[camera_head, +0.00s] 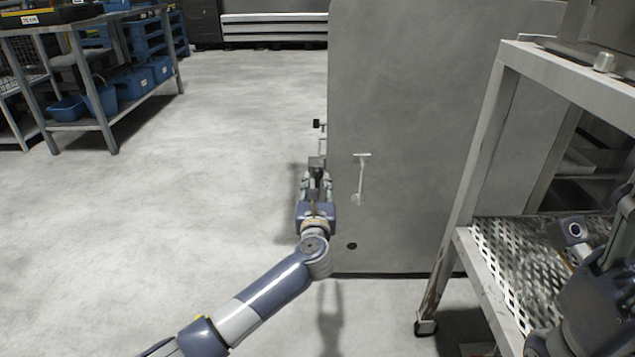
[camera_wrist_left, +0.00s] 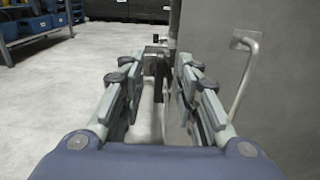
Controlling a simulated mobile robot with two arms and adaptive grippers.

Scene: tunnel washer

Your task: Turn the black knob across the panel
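In the head view, my left gripper (camera_head: 316,178) is at the left edge of the tall grey panel (camera_head: 420,110). In the left wrist view its fingers (camera_wrist_left: 156,75) are open, one on each side. A dark block-shaped knob (camera_wrist_left: 153,62) shows between the fingertips, with gaps on both sides. I cannot tell how deep it sits between them. It also shows in the head view (camera_head: 316,162), just past the fingers. A smaller black knob (camera_head: 317,124) on a short bar stands out farther along the panel's edge. My right arm is at the lower right; its fingers cannot be made out.
A metal handle (camera_head: 361,178) stands out from the panel's face, right of my left gripper. A wheeled metal rack (camera_head: 462,245) with a perforated shelf stands at the right. A bench with blue bins (camera_head: 103,100) is at the far left. The floor between is clear.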

